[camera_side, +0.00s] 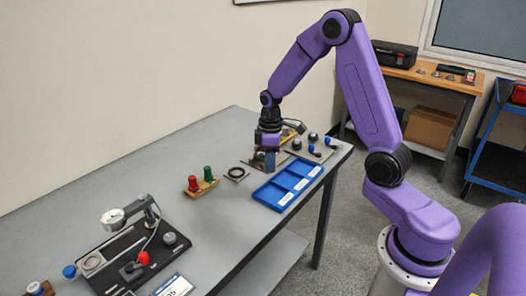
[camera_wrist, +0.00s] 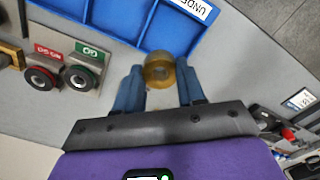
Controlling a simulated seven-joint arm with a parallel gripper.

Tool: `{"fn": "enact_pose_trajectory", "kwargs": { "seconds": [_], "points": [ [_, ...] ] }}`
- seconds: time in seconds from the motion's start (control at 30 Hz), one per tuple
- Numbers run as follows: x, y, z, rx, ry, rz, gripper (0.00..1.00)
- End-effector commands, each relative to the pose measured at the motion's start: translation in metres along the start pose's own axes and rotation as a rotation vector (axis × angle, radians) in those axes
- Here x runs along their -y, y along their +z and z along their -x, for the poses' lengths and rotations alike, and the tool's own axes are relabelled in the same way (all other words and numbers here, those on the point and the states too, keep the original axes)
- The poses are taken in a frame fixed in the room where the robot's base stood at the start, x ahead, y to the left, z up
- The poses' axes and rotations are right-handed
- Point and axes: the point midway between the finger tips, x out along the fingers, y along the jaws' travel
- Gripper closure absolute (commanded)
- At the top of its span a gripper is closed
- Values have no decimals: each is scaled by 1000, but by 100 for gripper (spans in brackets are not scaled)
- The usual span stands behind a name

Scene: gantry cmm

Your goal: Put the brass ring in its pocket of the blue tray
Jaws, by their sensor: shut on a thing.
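The brass ring (camera_wrist: 159,70) is between the two blue fingers of my gripper (camera_wrist: 159,80) in the wrist view. My gripper is shut on it. In the side view my gripper (camera_side: 269,162) points down beside the far left edge of the blue tray, and the ring cannot be made out there. The blue tray (camera_side: 270,202) lies on the grey table with several pockets in a row. Its wall also shows in the wrist view (camera_wrist: 172,52), just beyond the ring. The ring is outside the tray. Its height above the table is hard to tell.
A wooden block (camera_side: 203,187) with red and green handled gauges and a small plate with a dark ring (camera_side: 236,173) stand left of the tray. A dial gauge stand (camera_side: 130,240) is at the front left.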

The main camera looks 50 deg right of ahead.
Motion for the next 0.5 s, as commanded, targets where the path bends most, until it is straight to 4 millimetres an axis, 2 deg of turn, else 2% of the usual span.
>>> {"fn": "enact_pose_trajectory", "kwargs": {
  "seconds": [0.5],
  "points": [
    [-1, 3, -45, 1, -1, 1, 97]
  ]
}}
